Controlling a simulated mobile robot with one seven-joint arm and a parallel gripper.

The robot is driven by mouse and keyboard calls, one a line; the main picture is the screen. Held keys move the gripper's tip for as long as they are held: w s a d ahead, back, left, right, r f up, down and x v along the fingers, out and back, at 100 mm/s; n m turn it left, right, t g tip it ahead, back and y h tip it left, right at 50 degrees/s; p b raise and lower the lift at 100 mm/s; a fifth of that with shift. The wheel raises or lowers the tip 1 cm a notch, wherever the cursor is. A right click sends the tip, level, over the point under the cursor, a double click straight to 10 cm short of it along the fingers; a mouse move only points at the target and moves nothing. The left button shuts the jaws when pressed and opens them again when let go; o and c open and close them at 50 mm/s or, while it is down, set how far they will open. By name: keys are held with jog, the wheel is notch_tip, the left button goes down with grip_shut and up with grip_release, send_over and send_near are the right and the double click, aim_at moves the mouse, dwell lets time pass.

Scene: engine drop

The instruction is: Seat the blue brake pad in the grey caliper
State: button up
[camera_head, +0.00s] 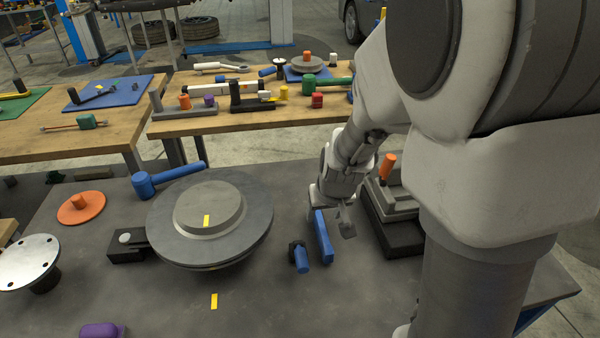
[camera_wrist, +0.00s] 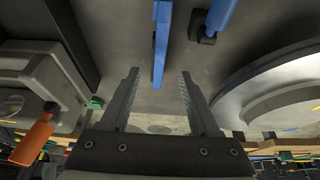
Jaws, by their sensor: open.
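The blue brake pad (camera_head: 324,238) is a narrow blue slab on the dark bench, right of the big disc. It also shows in the wrist view (camera_wrist: 161,38), lined up with the gap between my fingers. My gripper (camera_head: 333,222) is open and is close to the pad's far end; its fingers (camera_wrist: 159,75) show no contact with the pad. The grey caliper (camera_head: 394,204) appears to be the stepped grey block with an orange peg, to the right of my gripper and partly hidden by my arm. Its grey body (camera_wrist: 38,88) is at the left of the wrist view.
A large grey disc (camera_head: 165,222) lies left of the pad. A short blue cylinder with a black end (camera_head: 301,258) lies just left of the pad. A blue-headed hammer (camera_head: 145,184) lies behind the disc.

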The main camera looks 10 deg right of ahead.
aim_at(322, 223)
jog(key=shift+b+x, duration=0.35)
jog(key=shift+x, duration=0.85)
jog(key=b+x, duration=0.1)
jog(key=x, duration=0.1)
jog(key=b+x, duration=0.1)
jog(key=x, duration=0.1)
jog(key=shift+d+f+b, duration=0.1)
jog(key=shift+d+b, duration=0.15)
jog(key=shift+b, duration=0.1)
jog(key=shift+w+f, duration=0.15)
jog(key=shift+f, duration=0.25)
grip_shut()
